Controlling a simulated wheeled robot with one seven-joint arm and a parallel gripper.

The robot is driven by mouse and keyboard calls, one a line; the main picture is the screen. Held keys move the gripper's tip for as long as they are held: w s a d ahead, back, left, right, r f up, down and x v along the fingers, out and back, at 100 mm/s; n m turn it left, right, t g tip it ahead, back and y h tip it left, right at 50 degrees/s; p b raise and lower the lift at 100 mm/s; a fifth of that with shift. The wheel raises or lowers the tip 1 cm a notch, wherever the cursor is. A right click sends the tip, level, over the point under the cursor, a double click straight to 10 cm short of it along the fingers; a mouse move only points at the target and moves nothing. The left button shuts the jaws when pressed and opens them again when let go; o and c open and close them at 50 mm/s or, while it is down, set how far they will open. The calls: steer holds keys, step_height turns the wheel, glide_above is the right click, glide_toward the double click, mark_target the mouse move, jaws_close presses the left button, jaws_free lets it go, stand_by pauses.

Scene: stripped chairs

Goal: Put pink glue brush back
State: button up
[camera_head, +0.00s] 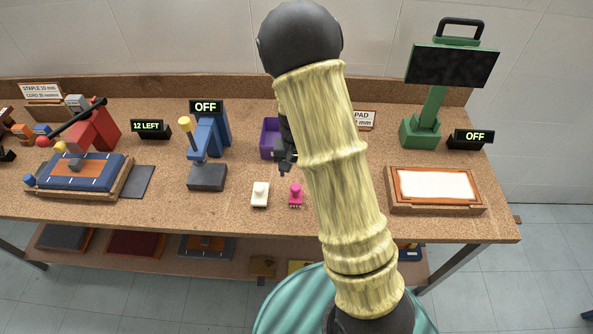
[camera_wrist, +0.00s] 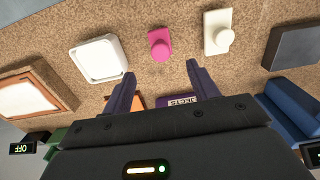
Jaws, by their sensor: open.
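The pink glue brush (camera_head: 296,195) stands on the cork bench near the front edge, just left of my arm. In the wrist view the pink brush (camera_wrist: 160,43) lies beyond my fingertips, roughly centred between them and apart from them. My gripper (camera_wrist: 160,70) is open, with nothing between its fingers. In the head view my gripper (camera_head: 286,158) is partly hidden by my arm, above the bench beside the purple bin. A white square dish (camera_wrist: 98,58) sits beside the pink brush in the wrist view; my arm hides it in the head view.
A white knobbed block (camera_head: 260,194) stands close left of the pink brush. The purple bin (camera_head: 268,149) is behind. A blue press (camera_head: 212,138) stands left, a framed white pad (camera_head: 435,187) and green machine (camera_head: 428,128) right.

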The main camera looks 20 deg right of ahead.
stand_by(0.3)
steer(key=s+r+n+t, duration=0.2)
steer(key=s+r+n, duration=0.1)
steer(key=s+r, duration=1)
steer(key=shift+s+n+t, duration=0.3)
steer(key=shift+s, duration=0.4)
